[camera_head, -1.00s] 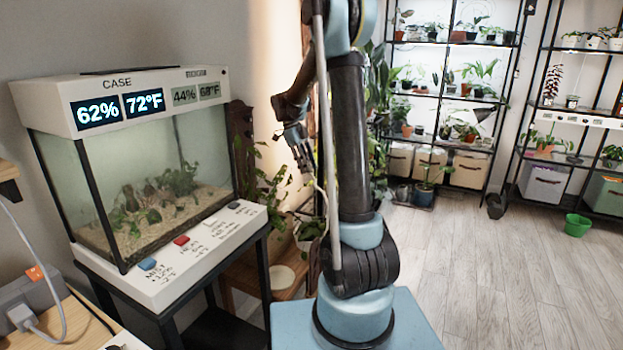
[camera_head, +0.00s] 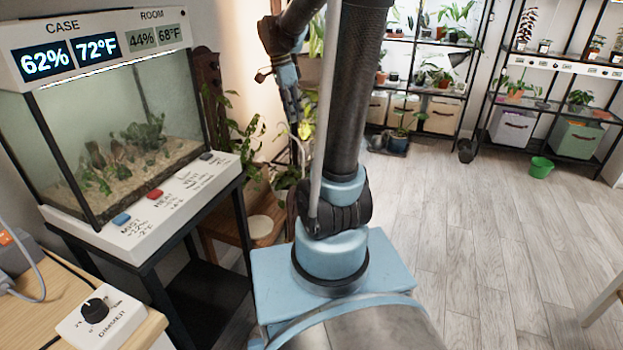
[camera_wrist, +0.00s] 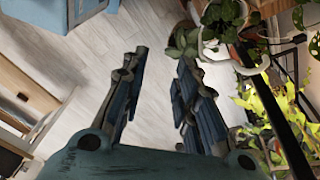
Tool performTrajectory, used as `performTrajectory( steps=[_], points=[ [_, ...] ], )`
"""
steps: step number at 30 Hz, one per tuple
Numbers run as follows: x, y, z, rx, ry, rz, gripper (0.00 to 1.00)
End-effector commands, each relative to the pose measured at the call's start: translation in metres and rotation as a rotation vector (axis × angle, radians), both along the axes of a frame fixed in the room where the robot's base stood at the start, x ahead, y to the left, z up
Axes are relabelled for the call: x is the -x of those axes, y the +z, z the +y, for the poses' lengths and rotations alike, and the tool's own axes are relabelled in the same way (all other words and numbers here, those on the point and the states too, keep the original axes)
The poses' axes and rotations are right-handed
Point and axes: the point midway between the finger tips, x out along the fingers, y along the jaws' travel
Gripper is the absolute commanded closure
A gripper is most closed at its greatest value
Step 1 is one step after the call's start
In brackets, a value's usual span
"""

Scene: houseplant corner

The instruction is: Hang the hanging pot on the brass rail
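My gripper (camera_head: 293,112) hangs with its fingers downward in the head view, beside the plants behind my arm. In the wrist view my gripper (camera_wrist: 162,65) is open, its two dark fingers apart with only floor visible between them. A pale curved hook or handle (camera_wrist: 246,69) lies just right of the fingers, by a leafy pot (camera_wrist: 225,14) at the top edge. This may be the hanging pot, but I cannot tell for certain. I cannot make out the brass rail in either current view.
A glass plant case (camera_head: 100,225) on a black stand is at left, with a dimmer box (camera_head: 101,318) on a wooden table in front. Potted plants crowd a wooden stand (camera_head: 226,228) behind my arm.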

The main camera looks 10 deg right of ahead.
Motion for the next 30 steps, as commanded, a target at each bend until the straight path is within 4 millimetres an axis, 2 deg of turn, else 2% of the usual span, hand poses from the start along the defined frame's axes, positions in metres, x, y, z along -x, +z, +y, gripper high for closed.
performTrajectory(
  steps=[1, 3, 8, 15, 24, 30],
  points=[
    [0.015, -0.001, -0.003, -0.014, 0.058, 0.001, 0.72],
    [0.033, -0.003, -0.005, -0.036, 0.154, 0.002, 0.72],
    [0.072, -0.012, -0.009, -0.075, 0.373, -0.001, 0.72],
    [0.128, -0.035, -0.011, -0.113, 0.702, -0.017, 0.72],
    [0.187, -0.078, -0.009, -0.117, 1.11, -0.05, 0.72],
    [0.213, -0.106, -0.007, -0.097, 1.333, -0.068, 0.72]
  ],
)
